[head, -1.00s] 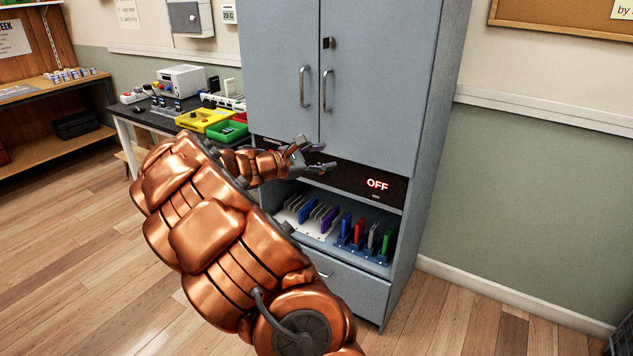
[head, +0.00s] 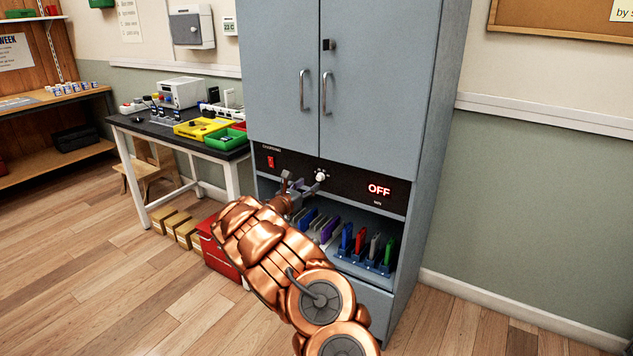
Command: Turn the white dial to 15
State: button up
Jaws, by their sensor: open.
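The white dial (head: 321,176) sits on the black control panel (head: 345,183) of the grey cabinet, near the panel's middle. My gripper (head: 303,184) is open and empty, just to the lower left of the dial, with its fingertips pointing toward the panel. I cannot tell whether a fingertip touches the dial. The dial's markings are too small to read. The red display (head: 379,189) at the panel's right reads OFF. A red switch (head: 270,161) is at the panel's left end.
Below the panel, an open shelf holds several coloured phones in racks (head: 372,262). The cabinet doors (head: 372,90) above are shut. A black-topped table (head: 160,130) with yellow and green trays stands left. A red box (head: 218,252) is on the floor beside the cabinet.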

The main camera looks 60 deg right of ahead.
aim_at(318, 178)
jog(key=shift+w+d, duration=0.1)
jog(key=shift+d, duration=2.8)
jog(key=shift+c, duration=0.5)
grip_shut()
